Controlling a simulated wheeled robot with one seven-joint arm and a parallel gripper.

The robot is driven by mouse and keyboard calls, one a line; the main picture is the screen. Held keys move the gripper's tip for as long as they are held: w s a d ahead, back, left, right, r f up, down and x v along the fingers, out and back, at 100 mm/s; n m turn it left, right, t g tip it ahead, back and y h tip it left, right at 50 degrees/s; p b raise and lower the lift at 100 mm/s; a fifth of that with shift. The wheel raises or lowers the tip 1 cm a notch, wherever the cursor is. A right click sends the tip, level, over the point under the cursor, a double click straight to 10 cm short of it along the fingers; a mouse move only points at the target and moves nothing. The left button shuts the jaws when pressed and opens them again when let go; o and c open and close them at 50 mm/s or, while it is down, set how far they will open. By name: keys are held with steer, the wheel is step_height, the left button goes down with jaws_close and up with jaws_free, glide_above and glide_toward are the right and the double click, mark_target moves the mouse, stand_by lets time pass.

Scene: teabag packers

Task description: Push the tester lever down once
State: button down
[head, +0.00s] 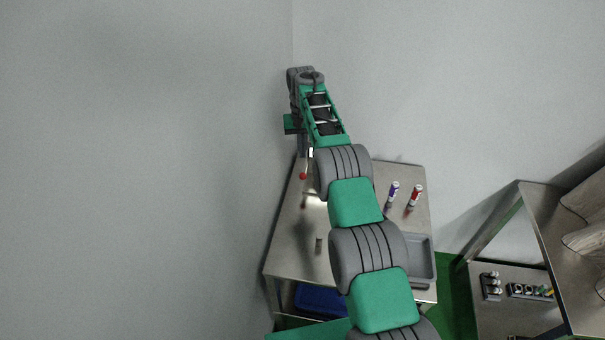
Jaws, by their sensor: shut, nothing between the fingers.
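The tester lever shows as a small red knob (303,176) at the left back part of the steel table (285,250). The rest of the tester is mostly hidden behind my arm. My arm reaches over the table from the lower right. My gripper (304,150) hangs at its far end, just above the red knob in the picture. It is small and partly covered by my arm, and it looks shut and empty. I cannot tell whether it touches the lever.
A blue-and-white tube (393,194) and a red-and-white tube (415,197) stand at the table's back right. A grey tray (421,258) lies at its right edge. A blue bin (320,300) sits below. Another steel bench (545,225) stands right. Walls rise behind and left.

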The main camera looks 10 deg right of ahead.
mark_target(302, 173)
steer(key=f+b, duration=0.5)
steer(key=f, duration=0.1)
steer(key=shift+s+a+f+b, duration=0.1)
steer(key=shift+s+f+b, duration=0.15)
steer(key=shift+b, duration=0.15)
steer(key=shift+r, duration=0.1)
step_height(302, 173, down, 4)
steer(key=shift+f+b, duration=0.1)
steer(key=shift+b, duration=1)
steer(key=shift+r, duration=0.65)
steer(key=r+p, duration=0.6)
steer(key=r, duration=0.1)
steer(key=shift+w+r+p, duration=0.1)
steer(key=shift+w+p, duration=0.2)
steer(key=shift+w, duration=0.05)
